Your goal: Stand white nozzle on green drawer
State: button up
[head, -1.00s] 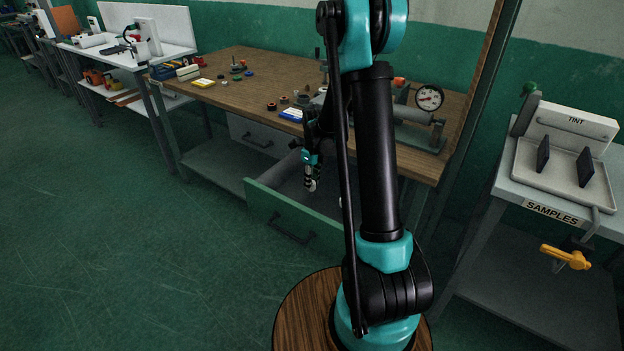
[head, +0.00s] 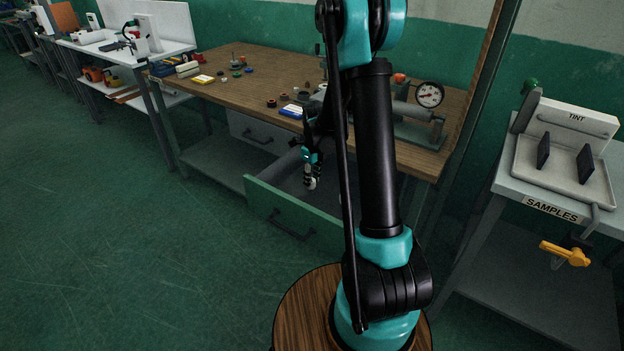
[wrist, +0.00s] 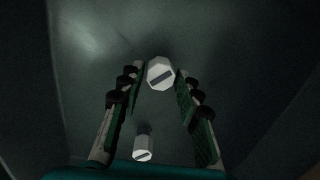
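The green drawer (head: 290,216) stands pulled out from the front of the wooden bench. My gripper (head: 311,184) points down into it; its fingertips are small and partly dark in the head view. In the wrist view, my gripper (wrist: 161,78) has one finger on each side of a white, hexagonal, slotted piece (wrist: 161,73), which looks like the white nozzle. The fingers lie close along its sides; I cannot tell whether they press on it. A second white slotted piece (wrist: 143,154) shows lower down, between the finger bases in the picture, apart from the first.
The wooden bench (head: 235,98) carries small coloured parts, a yellow box (head: 203,79), a blue and white box (head: 291,111) and a dial gauge (head: 429,94). A grey drawer (head: 257,133) is beside the green one. A samples stand (head: 557,209) is at right.

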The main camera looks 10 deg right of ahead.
jog(key=shift+r, duration=0.2)
jog(key=shift+r, duration=1.35)
jog(key=shift+o, duration=0.3)
jog(key=o, duration=0.5)
jog(key=shift+r, duration=2.5)
jog(key=shift+s, duration=0.1)
